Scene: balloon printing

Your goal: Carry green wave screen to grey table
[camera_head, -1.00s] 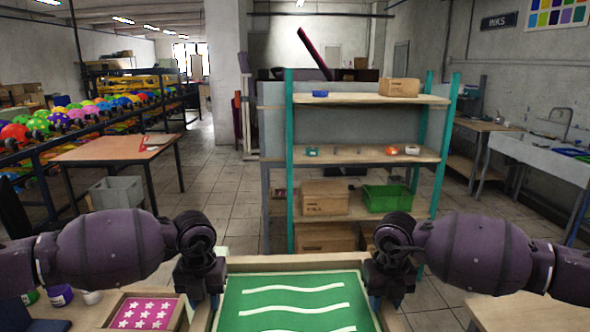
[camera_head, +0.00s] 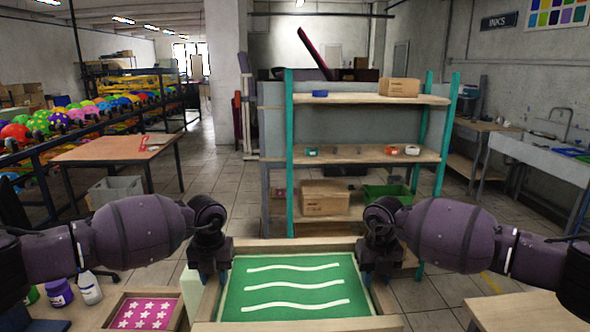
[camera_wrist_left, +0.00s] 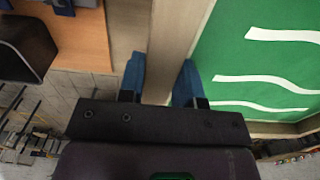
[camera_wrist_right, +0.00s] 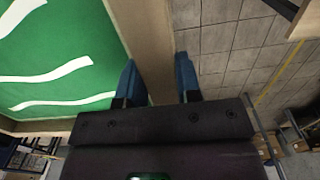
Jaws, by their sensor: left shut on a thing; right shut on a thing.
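The green wave screen (camera_head: 292,284) is a green panel with white wavy lines in a light wooden frame, at the bottom centre of the head view. My left gripper (camera_head: 212,276) is shut on the left side of its frame, and the left wrist view shows that wooden bar between the blue fingertips (camera_wrist_left: 160,82). My right gripper (camera_head: 378,274) is shut on the right side of the frame, with the bar between its fingertips in the right wrist view (camera_wrist_right: 158,80). The screen looks roughly level. The near edge of the frame is cut off by the picture.
A shelf rack with teal posts (camera_head: 288,170) stands ahead. A table with an orange-brown top (camera_head: 118,150) is at left, a sink counter (camera_head: 540,152) at right. Floor shows between rack and left table.

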